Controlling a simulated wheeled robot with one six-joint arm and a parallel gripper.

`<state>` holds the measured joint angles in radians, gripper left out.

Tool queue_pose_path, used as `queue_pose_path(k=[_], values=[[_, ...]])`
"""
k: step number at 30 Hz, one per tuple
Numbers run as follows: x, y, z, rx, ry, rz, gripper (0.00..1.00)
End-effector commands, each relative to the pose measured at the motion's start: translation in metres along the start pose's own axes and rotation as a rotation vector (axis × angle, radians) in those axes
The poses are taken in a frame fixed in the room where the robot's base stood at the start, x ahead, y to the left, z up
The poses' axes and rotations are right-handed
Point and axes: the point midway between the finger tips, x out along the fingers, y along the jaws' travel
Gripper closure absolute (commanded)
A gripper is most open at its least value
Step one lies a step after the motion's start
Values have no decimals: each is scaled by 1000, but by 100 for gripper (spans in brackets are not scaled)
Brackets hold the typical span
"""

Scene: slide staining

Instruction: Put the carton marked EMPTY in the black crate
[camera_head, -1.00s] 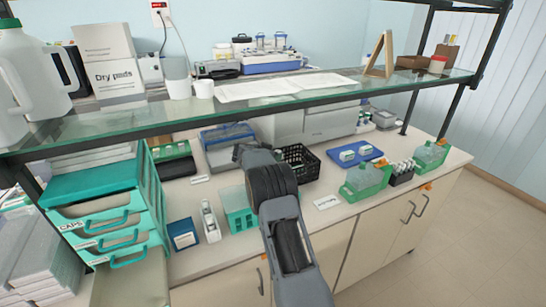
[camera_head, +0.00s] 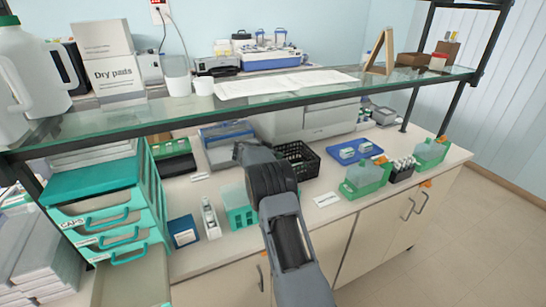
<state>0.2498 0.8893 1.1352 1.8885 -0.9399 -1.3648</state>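The black crate (camera_head: 311,164) is an open basket on the bench behind my arm; its left side is partly covered by the arm. I cannot see inside it well. Two small pale cartons with green, a left one (camera_head: 347,154) and a right one (camera_head: 365,148), sit on a blue tray (camera_head: 374,154) right of the crate. Their markings are too small to read, so I cannot tell which carton, if any, is marked EMPTY. My arm reaches over the bench front, left of the crate. My gripper is hidden behind the arm links.
A glass shelf (camera_head: 300,101) spans above the bench. Green bottle racks (camera_head: 366,185) and a dark tube rack (camera_head: 402,172) stand at the right. A teal rack (camera_head: 240,214), a dark blue box (camera_head: 183,232) and a teal drawer unit (camera_head: 95,187) stand left. A white card (camera_head: 326,200) lies near the front edge.

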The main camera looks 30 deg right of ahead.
Motion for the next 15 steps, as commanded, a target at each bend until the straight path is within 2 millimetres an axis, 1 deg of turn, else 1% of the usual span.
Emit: queue_pose_path(k=[2, 9, 15], values=[[-12, -2, -4, 3, 2, -4, 52], [-61, -1, -5, 5, 4, -6, 52], [-96, -1, -6, 7, 4, -6, 52]])
